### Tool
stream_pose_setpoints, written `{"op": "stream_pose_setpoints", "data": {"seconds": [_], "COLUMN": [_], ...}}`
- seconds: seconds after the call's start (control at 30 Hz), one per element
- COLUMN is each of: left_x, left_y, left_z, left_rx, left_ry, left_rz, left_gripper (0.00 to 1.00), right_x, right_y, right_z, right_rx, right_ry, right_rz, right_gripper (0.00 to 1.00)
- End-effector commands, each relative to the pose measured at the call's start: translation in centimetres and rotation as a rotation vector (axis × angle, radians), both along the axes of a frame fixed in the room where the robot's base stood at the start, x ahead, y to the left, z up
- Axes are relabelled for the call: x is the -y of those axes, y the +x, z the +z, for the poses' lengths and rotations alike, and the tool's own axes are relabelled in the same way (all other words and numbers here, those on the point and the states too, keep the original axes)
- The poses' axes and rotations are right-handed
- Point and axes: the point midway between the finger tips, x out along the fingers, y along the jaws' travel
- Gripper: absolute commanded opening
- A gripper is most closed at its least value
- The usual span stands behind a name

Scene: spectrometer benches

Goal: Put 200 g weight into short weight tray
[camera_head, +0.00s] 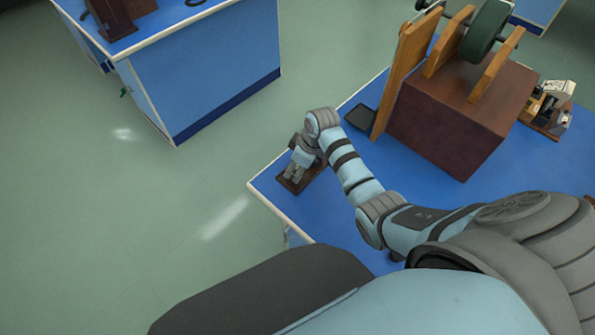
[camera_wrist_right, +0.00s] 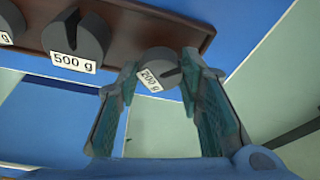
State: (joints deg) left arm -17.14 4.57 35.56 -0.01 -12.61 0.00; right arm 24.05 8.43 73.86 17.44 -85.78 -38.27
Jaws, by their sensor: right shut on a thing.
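The 200 g weight (camera_wrist_right: 158,68) is a dark grey slotted disc with a white label, between the teal pads of my right gripper (camera_wrist_right: 160,72) in the right wrist view. That gripper is shut on it. Behind it is a brown wooden weight tray (camera_wrist_right: 140,28) holding a larger 500 g weight (camera_wrist_right: 77,38) and part of another weight (camera_wrist_right: 8,22). I cannot tell whether the 200 g weight touches the tray. In the head view my right gripper (camera_head: 297,172) is over the brown tray (camera_head: 290,186) at the table corner, and the weights are hidden. My left gripper is not in view.
The blue table (camera_head: 277,190) ends close to the tray, with floor beyond. A brown block (camera_head: 460,115) carrying wooden boards and a green wheel (camera_head: 486,30) stands right of my arm. A small black tray (camera_head: 361,117) lies beside it. Another blue bench (camera_head: 200,75) stands upper left.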

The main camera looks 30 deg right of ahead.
Motion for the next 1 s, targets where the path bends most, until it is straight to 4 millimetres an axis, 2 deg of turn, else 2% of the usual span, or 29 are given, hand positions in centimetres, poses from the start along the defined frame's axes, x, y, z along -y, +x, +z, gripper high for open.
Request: {"op": "stream_pose_setpoints", "data": {"seconds": [0.03, 0.1, 0.37, 0.4, 0.5, 0.53, 0.83, 1.0], "left_x": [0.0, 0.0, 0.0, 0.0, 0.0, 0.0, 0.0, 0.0], "left_y": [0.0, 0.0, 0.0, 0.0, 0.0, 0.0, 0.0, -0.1], "left_z": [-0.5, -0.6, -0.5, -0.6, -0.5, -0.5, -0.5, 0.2], "left_rx": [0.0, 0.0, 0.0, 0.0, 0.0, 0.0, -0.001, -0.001], "left_ry": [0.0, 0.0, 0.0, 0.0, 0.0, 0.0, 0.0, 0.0], "left_rz": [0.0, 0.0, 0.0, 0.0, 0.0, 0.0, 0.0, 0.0], "left_gripper": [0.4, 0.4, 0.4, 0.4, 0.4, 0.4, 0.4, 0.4], "right_x": [0.0, 0.0, 0.0, 0.0, 0.0, 0.0, 0.0, 0.3], "right_y": [0.0, 0.0, 0.0, 0.0, 0.0, 0.0, 0.0, -0.2], "right_z": [-1.1, -1.7, -1.7, -1.8, -1.8, -1.8, -1.6, 0.1], "right_rx": [-0.001, 0.001, 0.001, 0.0, 0.0, 0.0, 0.001, 0.003], "right_ry": [0.0, 0.001, 0.0, 0.0, -0.001, -0.001, -0.001, -0.002], "right_rz": [0.0, 0.0, 0.0, -0.001, -0.001, -0.001, 0.0, -0.001], "right_gripper": [0.0, 0.0, 0.0, 0.35, 0.52, 0.54, 0.54, 0.54]}}
